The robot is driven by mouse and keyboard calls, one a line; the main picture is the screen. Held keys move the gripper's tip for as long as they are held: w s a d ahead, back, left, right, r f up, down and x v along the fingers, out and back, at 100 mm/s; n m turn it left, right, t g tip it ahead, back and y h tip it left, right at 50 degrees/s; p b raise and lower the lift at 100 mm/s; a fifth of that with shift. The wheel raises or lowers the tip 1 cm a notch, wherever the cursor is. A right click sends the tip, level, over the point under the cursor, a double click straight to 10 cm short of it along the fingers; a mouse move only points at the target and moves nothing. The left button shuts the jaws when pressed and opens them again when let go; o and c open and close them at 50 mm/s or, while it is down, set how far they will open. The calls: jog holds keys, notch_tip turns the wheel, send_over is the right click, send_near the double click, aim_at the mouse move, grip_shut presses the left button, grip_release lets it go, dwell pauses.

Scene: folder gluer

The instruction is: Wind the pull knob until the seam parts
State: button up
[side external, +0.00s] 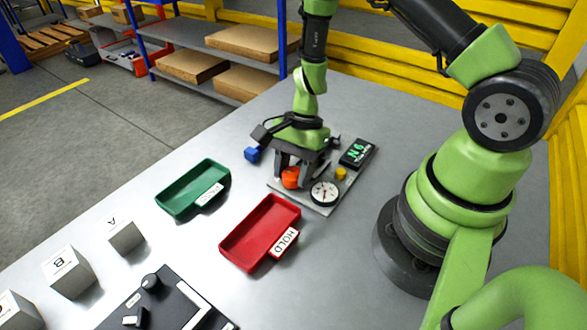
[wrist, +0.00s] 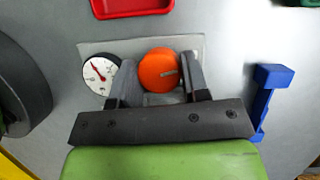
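The orange pull knob (wrist: 158,70) is round with a pale line mark on its face. It sits on a grey fixture plate (side external: 319,207) and also shows in the side view (side external: 290,178). My gripper (wrist: 159,76) points down over the plate with one finger on each side of the knob. The fingers lie close to its sides, but I cannot tell if both touch it. A white dial gauge (side external: 324,193) with a red needle is beside the knob; it also shows in the wrist view (wrist: 100,75). I cannot make out a seam.
A black display (side external: 358,153) with green characters and a yellow button (side external: 341,173) are on the plate. A red HOLD tray (side external: 236,258), a green tray (side external: 170,208) and a blue piece (wrist: 268,90) are nearby. Lettered blocks (side external: 126,237) and a black panel (side external: 165,300) stand at the front left.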

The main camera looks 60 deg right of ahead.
jog(key=shift+s+m+t, duration=0.1)
jog(key=shift+m+t, duration=0.8)
jog(key=shift+m, duration=1.5)
jog(key=o, duration=0.6)
jog(key=shift+o, duration=0.2)
